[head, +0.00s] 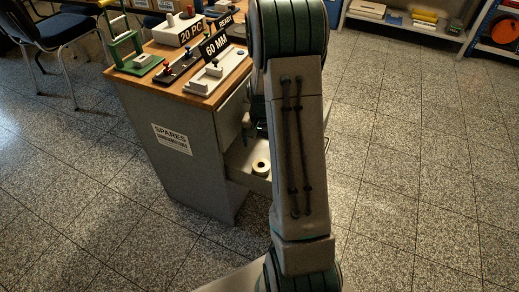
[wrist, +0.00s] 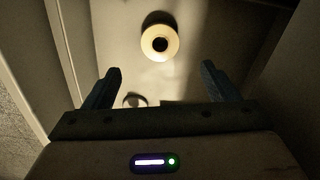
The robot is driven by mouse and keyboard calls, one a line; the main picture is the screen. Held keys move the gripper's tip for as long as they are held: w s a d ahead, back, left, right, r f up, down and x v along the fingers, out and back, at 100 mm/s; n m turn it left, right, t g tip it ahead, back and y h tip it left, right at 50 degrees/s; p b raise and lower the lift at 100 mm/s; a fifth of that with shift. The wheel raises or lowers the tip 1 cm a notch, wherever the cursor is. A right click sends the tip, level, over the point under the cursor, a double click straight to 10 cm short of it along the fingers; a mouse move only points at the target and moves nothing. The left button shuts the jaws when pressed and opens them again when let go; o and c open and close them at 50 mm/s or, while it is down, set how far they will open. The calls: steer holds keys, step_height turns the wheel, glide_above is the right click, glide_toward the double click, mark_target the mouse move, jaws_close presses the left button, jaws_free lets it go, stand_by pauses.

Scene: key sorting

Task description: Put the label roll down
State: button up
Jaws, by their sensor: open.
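The label roll (wrist: 160,42) is a cream ring with a dark core. In the wrist view it rests on the pale floor of an open drawer (wrist: 112,28), beyond my fingertips. It also shows in the head view (head: 261,168) inside the drawer that juts from the cabinet. My gripper (wrist: 160,82) is open and empty, with its two dark fingers spread apart. The roll lies clear of both fingers. In the head view my arm covers much of the drawer and nearly all of my gripper.
A dark curved item (wrist: 134,100) lies in the drawer close to my gripper, partly hidden. The drawer's walls stand on both sides. The cabinet (head: 190,165) bears a SPARES label and a wooden top with fixtures. Speckled floor (head: 420,190) is clear at right.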

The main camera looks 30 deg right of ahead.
steer(key=s+a+r+n, duration=0.4)
steer(key=s+a+r, duration=0.45)
steer(key=r, duration=0.35)
steer(key=s+a+r+n, duration=0.2)
steer(key=s+a, duration=0.1)
steer(key=s, duration=0.2)
steer(key=s+a+r+n+t, duration=0.1)
steer(key=s+a+r+n, duration=0.1)
steer(key=s, duration=0.4)
steer(key=shift+a+r, duration=0.25)
steer(key=shift+a, duration=0.65)
